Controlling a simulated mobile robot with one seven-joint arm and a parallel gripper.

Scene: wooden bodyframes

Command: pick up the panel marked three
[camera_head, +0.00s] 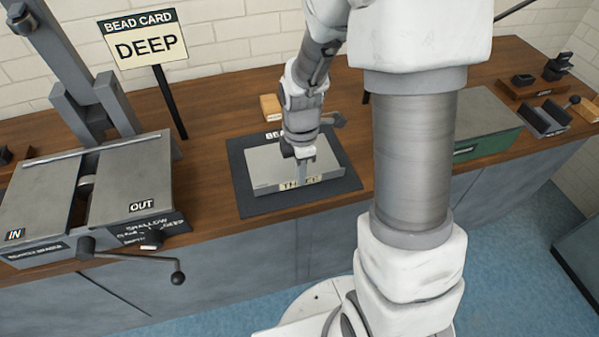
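The grey panel (264,168) lies flat on a dark mat (251,205) on the wooden bench. Its front edge bears a pale label that reads "THREE", partly covered by my gripper. My gripper (303,176) points down over the middle of the panel, its fingertips close to the panel's front part and label. Whether the fingers touch or grip the panel cannot be made out, and the finger gap is too small to tell.
A bead-rolling machine (110,185) with "IN" and "OUT" labels and a crank stands left. A "BEAD CARD DEEP" sign (148,46) rises behind it. A wooden block (271,107) lies behind the mat. A green-fronted box (487,149) stands right.

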